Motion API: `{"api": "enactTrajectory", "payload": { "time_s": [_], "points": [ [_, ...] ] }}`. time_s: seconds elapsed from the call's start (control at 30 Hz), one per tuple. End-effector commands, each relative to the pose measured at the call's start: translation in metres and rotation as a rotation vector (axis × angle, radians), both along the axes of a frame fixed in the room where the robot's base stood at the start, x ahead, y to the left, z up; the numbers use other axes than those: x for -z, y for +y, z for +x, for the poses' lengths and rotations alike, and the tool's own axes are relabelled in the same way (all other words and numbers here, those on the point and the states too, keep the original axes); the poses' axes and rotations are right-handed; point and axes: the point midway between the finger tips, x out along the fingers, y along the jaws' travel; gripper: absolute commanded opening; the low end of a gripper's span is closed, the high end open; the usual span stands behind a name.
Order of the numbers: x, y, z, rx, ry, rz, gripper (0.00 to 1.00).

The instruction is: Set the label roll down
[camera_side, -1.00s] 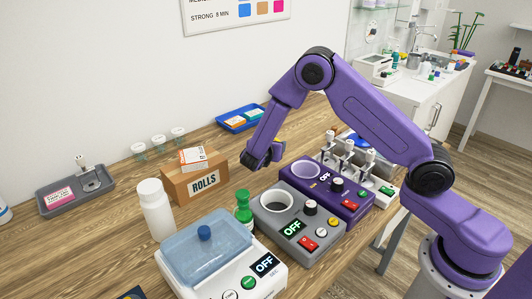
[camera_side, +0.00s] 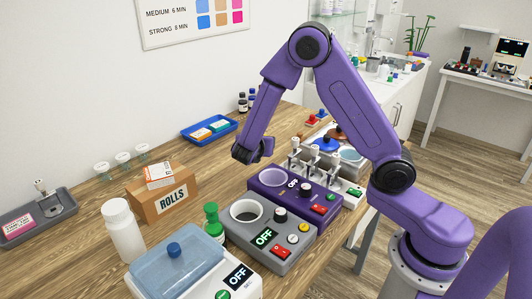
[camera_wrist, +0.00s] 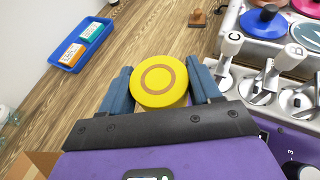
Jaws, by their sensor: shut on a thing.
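The label roll (camera_wrist: 166,74) is a short yellow cylinder with a brown ring on its face. In the wrist view it sits between the two blue-grey fingers of my gripper (camera_wrist: 160,88), which are shut on it. In the side view my gripper (camera_side: 254,152) is behind the purple warmer-like device and right of the ROLLS box. The roll is hidden there. I cannot tell whether the roll touches the table.
The wooden table (camera_side: 92,213) has free room between the ROLLS box (camera_side: 174,200) and the blue tray (camera_side: 190,133). A wooden stamp (camera_wrist: 197,18) lies ahead.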

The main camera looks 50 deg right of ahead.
Motion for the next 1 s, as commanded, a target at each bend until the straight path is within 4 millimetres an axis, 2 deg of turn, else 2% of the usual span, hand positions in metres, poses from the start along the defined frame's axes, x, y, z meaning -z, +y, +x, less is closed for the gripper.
{"api": "enactTrajectory", "payload": {
  "time_s": [0.03, 0.2, 0.3, 0.43, 0.57, 0.8, 1.0],
  "points": [
    [0.004, -0.019, 0.015, 0.019, -0.001, 0.002, 0.32],
    [0.011, -0.077, 0.056, 0.042, -0.003, -0.001, 0.32],
    [0.013, -0.106, 0.070, 0.049, -0.003, -0.008, 0.32],
    [0.015, -0.133, 0.081, 0.056, -0.002, -0.017, 0.32],
    [0.020, -0.145, 0.086, 0.057, 0.001, -0.023, 0.32],
    [0.060, -0.147, 0.086, 0.058, 0.005, -0.024, 0.32],
    [0.078, -0.146, 0.087, 0.057, 0.000, -0.023, 0.32]
  ]
}}
